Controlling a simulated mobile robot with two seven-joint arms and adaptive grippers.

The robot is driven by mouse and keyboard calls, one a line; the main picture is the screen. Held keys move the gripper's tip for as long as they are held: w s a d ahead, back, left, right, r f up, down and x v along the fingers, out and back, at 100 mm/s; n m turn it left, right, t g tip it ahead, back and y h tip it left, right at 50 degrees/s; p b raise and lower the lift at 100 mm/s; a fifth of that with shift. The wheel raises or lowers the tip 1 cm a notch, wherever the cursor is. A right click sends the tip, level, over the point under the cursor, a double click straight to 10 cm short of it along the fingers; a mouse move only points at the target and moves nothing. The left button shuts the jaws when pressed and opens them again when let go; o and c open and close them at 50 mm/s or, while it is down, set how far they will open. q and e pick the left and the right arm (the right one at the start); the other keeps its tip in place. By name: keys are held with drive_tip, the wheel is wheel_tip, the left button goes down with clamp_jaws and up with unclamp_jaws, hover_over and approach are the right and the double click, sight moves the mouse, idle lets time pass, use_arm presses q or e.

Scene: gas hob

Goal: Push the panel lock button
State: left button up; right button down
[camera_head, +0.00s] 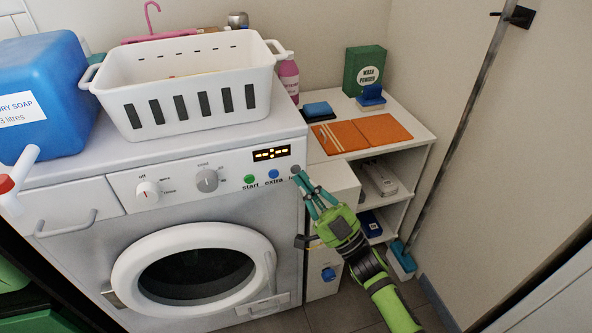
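The washing machine's panel (225,175) has a row of buttons under a lit display (270,154). The lock button (295,169) is the grey one at the right end. Its label is mostly hidden by my gripper; only its first letter or so shows. My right gripper (299,175), green with teal fingers, points up and left, with its fingertips close together just below and right of this button. The fingers look shut with nothing between them. I cannot tell whether the tips touch the button. My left gripper is not in view.
The green start button (249,179) and blue extra button (273,174) sit just left. Two knobs are farther left. A white basket (185,85) and blue soap container (45,100) stand on top. A white shelf unit (415,125) is at the right.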

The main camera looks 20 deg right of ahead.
drive_tip(key=shift+w, duration=0.15)
idle(0.5)
drive_tip(key=shift+w, duration=0.4)
idle(0.4)
drive_tip(key=shift+s, duration=0.55)
drive_tip(key=shift+p, duration=0.3)
drive_tip(key=s+p, duration=0.2)
drive_tip(key=s, duration=0.4)
drive_tip(key=shift+p, duration=0.35)
